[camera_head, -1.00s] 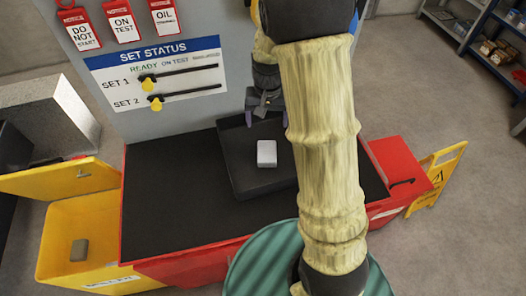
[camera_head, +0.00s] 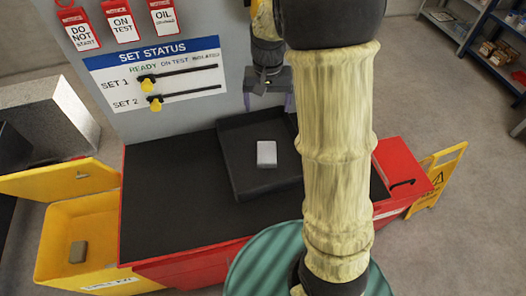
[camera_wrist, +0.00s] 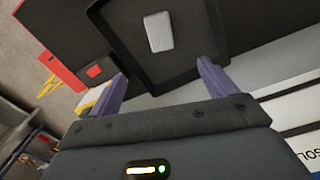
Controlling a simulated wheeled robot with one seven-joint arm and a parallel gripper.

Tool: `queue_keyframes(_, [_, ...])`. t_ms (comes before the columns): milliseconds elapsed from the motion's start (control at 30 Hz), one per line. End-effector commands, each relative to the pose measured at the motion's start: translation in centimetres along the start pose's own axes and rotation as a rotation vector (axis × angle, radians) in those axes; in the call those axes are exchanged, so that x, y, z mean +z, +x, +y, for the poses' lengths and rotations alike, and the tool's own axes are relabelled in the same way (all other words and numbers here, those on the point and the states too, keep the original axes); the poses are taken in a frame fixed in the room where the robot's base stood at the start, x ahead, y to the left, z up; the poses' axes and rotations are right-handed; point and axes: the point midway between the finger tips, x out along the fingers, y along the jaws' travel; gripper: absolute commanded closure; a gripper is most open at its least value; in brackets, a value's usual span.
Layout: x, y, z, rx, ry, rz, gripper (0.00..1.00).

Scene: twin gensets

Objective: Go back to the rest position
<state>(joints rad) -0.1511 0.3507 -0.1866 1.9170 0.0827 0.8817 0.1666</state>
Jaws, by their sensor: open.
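My gripper (camera_head: 268,100) is in front of the status board, above the back of the black tray (camera_head: 233,140). In the wrist view my gripper (camera_wrist: 160,82) has its two purple fingers spread wide with nothing between them. A white block (camera_head: 266,153) lies in the tray, apart from the fingers; it also shows in the wrist view (camera_wrist: 158,31). My arm, in a pale yellow sleeve, hides the right part of the bench top.
The status board (camera_head: 160,75) with two yellow sliders and red tags stands behind the red bench (camera_head: 190,267). A yellow bin (camera_head: 55,240) with a grey block is at left. A yellow floor sign (camera_head: 440,175) and shelves (camera_head: 490,50) are at right.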

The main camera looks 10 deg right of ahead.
Motion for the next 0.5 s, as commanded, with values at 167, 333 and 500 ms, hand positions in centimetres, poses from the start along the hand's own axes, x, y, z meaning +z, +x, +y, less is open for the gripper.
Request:
queue_keyframes(167, [0.0,0.0,0.1,0.000,0.002,0.000,0.16])
queue_keyframes(333, [0.2,0.0,0.1,-0.001,0.000,0.003,0.16])
queue_keyframes(500, [2.2,0.4,0.8,-0.012,-0.032,0.033,0.16])
